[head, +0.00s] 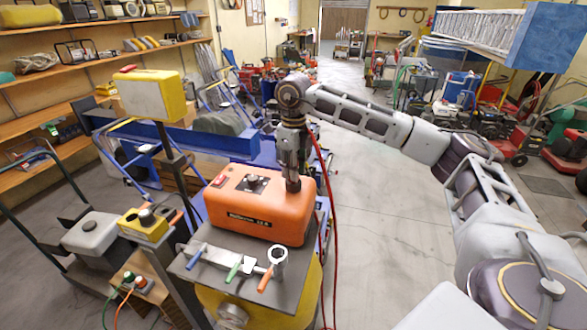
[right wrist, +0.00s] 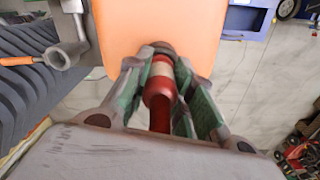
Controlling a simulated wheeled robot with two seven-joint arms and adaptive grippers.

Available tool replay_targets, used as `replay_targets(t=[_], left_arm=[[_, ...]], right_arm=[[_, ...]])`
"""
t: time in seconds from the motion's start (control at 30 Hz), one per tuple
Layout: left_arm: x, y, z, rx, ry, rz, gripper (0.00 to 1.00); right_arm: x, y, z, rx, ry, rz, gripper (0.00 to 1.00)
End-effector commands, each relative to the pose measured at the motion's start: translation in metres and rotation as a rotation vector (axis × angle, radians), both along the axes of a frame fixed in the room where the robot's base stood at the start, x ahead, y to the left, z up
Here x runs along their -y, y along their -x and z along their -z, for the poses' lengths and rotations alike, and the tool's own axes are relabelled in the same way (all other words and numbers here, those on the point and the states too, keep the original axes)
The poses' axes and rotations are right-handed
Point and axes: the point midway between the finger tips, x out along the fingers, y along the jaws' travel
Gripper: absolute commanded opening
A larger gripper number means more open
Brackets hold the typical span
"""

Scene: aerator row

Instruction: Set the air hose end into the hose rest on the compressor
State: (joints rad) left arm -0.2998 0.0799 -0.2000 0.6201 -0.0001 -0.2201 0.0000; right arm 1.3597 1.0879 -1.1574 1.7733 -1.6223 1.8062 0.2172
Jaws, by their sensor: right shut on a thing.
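The orange compressor (head: 248,215) stands on a grey-topped stand in the head view. Its orange body also fills the upper middle of the right wrist view (right wrist: 118,22). My right gripper (head: 292,182) points down at the right end of the compressor's top. In the right wrist view it is shut around the red air hose end (right wrist: 160,90), which has a pale band. A dark round piece (right wrist: 157,48) shows at the hose end's tip, against the orange body; I cannot tell whether it is the hose rest or whether the end sits in it. My left gripper is out of view.
The red hose (head: 333,230) hangs down right of the compressor. A grey valve bar (head: 222,259) with blue, green and orange handles lies in front of it, with an upright grey ring (head: 278,256) at its right end. Open floor (head: 400,230) lies to the right.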

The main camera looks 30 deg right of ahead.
Motion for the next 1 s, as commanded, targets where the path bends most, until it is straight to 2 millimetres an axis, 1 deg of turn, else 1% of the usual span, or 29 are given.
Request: replay_targets(t=[0.47, 0.5, 0.7, 1.0], left_arm=[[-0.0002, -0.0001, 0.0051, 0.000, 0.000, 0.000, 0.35], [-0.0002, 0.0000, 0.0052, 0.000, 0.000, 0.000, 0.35], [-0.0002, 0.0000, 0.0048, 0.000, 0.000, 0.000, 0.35], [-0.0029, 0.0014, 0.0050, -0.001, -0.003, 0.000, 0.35]], right_arm=[[0.0001, 0.0000, 0.0076, 0.000, 0.000, 0.000, 0.00], [0.0001, -0.0001, 0.0077, 0.000, 0.000, 0.000, 0.25], [0.0001, 0.0000, 0.0074, 0.000, 0.000, 0.000, 0.49], [0.0000, 0.0001, 0.0073, 0.000, 0.000, 0.000, 0.49]])
